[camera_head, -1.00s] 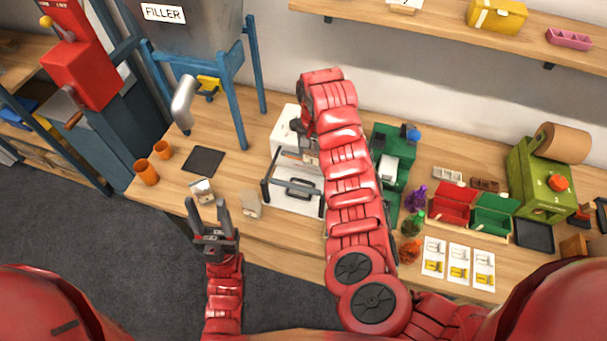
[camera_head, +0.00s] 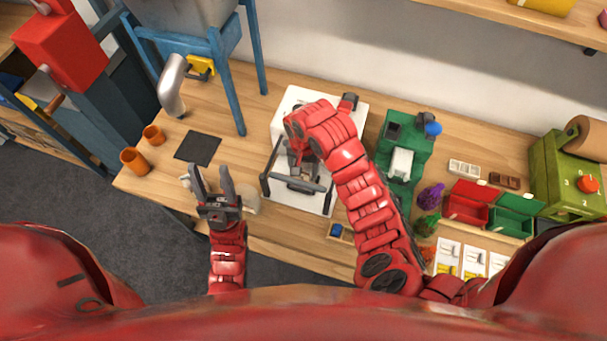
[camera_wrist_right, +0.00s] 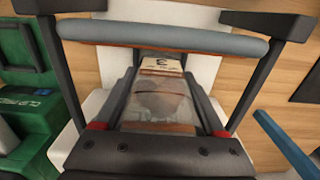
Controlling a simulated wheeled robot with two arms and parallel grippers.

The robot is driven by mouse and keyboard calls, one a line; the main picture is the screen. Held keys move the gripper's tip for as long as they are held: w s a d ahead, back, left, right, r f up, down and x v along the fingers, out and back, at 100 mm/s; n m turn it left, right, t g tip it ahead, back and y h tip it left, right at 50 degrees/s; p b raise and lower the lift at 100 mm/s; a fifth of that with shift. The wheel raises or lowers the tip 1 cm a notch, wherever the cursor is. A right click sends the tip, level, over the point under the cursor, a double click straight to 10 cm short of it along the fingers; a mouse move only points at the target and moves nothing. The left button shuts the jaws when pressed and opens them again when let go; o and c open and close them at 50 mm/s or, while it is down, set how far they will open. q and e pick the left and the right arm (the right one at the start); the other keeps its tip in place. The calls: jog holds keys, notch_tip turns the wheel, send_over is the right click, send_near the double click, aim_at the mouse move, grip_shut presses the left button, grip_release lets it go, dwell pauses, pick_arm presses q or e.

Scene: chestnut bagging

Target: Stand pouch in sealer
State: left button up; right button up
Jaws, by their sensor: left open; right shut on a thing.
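The sealer is a white machine (camera_head: 285,104) on the bench with a dark-framed grey bar. The bar (camera_wrist_right: 165,37) crosses the top of the right wrist view. My right gripper (camera_wrist_right: 165,90) is shut on a pouch (camera_wrist_right: 162,102), which has a pale printed band and a clear window with brown contents. The pouch is at the sealer, just short of the bar in that view; whether its base rests on anything is hidden. In the head view my right gripper (camera_head: 303,176) is over the sealer, mostly covered by its arm. My left gripper (camera_head: 216,190) is open and empty near the bench's front edge.
Another pale pouch (camera_head: 250,199) stands just right of my left gripper, partly hidden. A green machine (camera_head: 400,160) stands close to the sealer's right. Orange cups (camera_head: 135,161) and a dark mat (camera_head: 198,148) lie left. The filler's blue legs (camera_head: 226,95) rise behind.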

aim_at(304, 174)
jog(key=shift+f, duration=0.55)
jog(key=shift+s+f+p, duration=0.1)
jog(key=shift+f+p, duration=0.3)
jog(key=shift+f, duration=0.65)
jog(key=shift+f, duration=0.1)
